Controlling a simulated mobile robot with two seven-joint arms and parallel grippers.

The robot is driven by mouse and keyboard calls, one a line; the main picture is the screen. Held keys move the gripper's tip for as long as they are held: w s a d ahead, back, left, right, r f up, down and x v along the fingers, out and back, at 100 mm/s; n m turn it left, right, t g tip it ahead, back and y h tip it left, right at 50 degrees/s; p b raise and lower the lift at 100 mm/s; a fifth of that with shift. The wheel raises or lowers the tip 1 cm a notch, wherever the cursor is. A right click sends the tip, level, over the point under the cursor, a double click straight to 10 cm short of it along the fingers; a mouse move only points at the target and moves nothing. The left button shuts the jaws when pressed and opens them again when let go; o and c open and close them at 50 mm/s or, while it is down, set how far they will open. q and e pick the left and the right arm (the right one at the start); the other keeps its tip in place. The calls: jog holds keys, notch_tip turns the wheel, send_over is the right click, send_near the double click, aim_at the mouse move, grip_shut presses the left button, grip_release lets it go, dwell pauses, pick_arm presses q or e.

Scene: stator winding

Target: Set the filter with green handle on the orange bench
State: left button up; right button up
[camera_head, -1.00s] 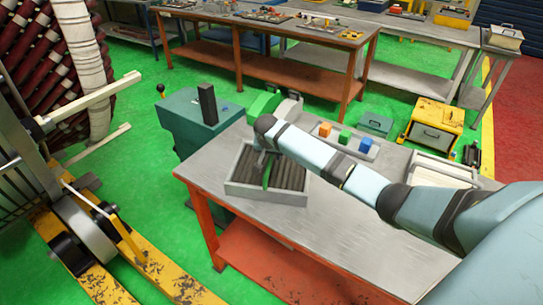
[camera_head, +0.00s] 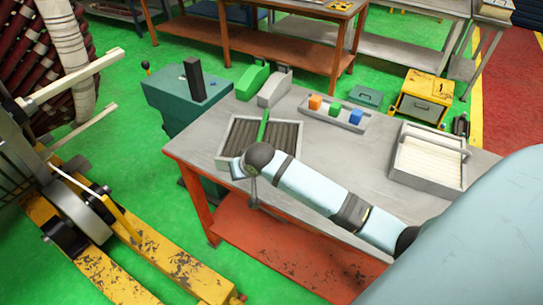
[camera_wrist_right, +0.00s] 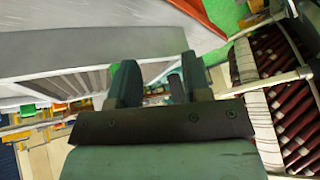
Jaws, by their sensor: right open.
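The filter (camera_head: 283,137) is a grey frame with dark slats and a green handle (camera_head: 265,122) across it. It lies flat on the grey top of the near bench (camera_head: 345,165), which has orange legs and an orange lower shelf. My right arm reaches in from the right, its wrist over the filter's near edge and partly hiding it. In the right wrist view, my right gripper (camera_wrist_right: 160,88) is open with nothing between its fingers, and a grey slatted frame (camera_wrist_right: 85,82) shows beyond them. My left gripper is not in view.
A tray of coloured blocks (camera_head: 335,114) and a white-filled frame (camera_head: 430,157) stand on the same bench. Green and grey housings (camera_head: 262,83) stand at its back edge. A green cabinet (camera_head: 185,103) is to its left. A yellow pallet truck (camera_head: 150,260) is at the lower left.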

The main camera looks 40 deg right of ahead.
jog(key=s+a+f+n+t+y, duration=0.1)
jog(key=s+a+f+n, duration=0.1)
jog(key=s, duration=0.6)
jog(key=s+a+f+n+t+y, duration=0.1)
jog(key=s+a+f+n, duration=0.1)
jog(key=s, duration=0.7)
jog(key=s+a+f+n+t, duration=0.2)
jog(key=s+a+f, duration=0.2)
jog(key=s, duration=0.4)
jog(key=shift+s+f+y, duration=0.25)
jog(key=shift+f+y, duration=0.15)
jog(key=shift+f, duration=0.3)
jog(key=shift+a, duration=0.1)
